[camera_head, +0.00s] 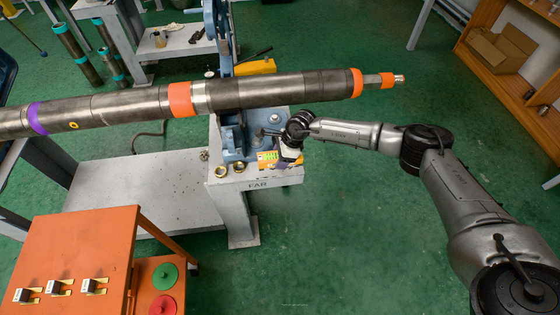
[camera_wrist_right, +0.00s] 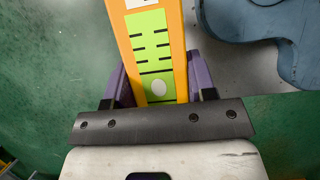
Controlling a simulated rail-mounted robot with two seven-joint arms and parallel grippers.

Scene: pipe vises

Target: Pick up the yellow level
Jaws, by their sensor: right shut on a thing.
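The yellow level (camera_wrist_right: 176,50) is an orange-yellow bar with a green marked face. In the right wrist view it stands between the two purple fingers of my right gripper (camera_wrist_right: 158,90), which are shut on it from both sides. In the head view the level (camera_head: 267,156) shows small at the front of the grey vise stand marked FAR, and my right gripper (camera_head: 287,161) is at its right end. The wrist view does not clearly show whether the level still touches the stand top. My left gripper is not in view.
A long steel pipe (camera_head: 270,90) with orange and purple bands lies across the blue vise (camera_head: 236,140), just behind my right gripper. Brass rings (camera_head: 221,171) sit on the stand (camera_head: 237,180). An orange cabinet (camera_head: 75,250) is at front left. Green floor (camera_head: 350,240) is clear at front right.

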